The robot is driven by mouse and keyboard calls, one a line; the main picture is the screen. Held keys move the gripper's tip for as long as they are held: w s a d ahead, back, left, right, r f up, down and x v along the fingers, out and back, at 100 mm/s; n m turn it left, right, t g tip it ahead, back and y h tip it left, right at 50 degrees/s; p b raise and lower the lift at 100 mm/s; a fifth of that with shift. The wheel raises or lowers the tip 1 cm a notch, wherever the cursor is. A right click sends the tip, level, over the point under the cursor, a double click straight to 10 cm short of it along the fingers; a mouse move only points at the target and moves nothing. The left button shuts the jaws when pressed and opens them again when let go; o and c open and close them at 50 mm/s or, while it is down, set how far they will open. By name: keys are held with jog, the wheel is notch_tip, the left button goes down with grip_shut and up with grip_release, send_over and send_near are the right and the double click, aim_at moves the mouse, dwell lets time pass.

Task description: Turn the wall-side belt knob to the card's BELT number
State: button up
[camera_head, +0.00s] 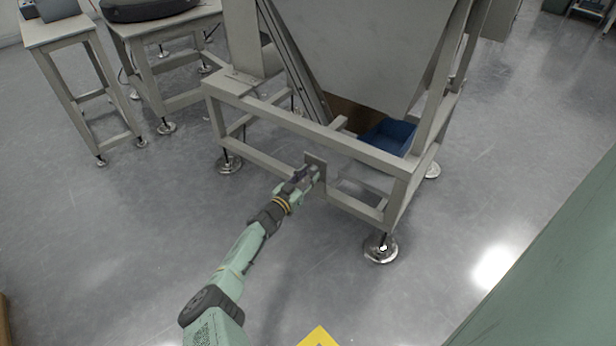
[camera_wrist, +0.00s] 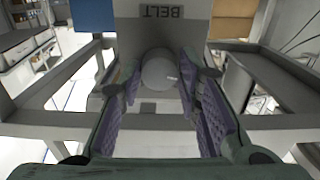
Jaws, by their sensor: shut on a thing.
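The grey round belt knob (camera_wrist: 158,72) sits on a grey plate (camera_wrist: 205,28) marked BELT, which reads upside down in the wrist view. A small pale mark shows on the right part of the knob's face. My gripper (camera_wrist: 162,80) has its purple-padded fingers on both sides of the knob and is shut on it. In the head view my gripper (camera_head: 308,177) is at the small plate (camera_head: 316,160) on the low front rail of the frame, and hides the knob. No card and no scale numbers can be read.
The grey metal frame (camera_head: 275,122) carries a big hopper (camera_head: 350,45) and stands on round feet. A blue bin (camera_head: 392,136) sits inside it. Tables (camera_head: 60,35) stand at the upper left. A green surface (camera_head: 560,265) is at the lower right.

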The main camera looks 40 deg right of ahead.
jog(key=shift+m, duration=0.4)
jog(key=m+b, duration=0.1)
jog(key=m, duration=0.2)
jog(key=shift+m, duration=0.3)
jog(key=m+b, duration=0.1)
jog(key=m, duration=0.2)
jog(key=shift+m, duration=0.4)
jog(key=m+b, duration=0.1)
jog(key=m, duration=0.3)
jog(key=shift+m+b, duration=0.7)
jog(key=shift+m, duration=1)
jog(key=o, duration=1.1)
jog(key=shift+o, duration=0.2)
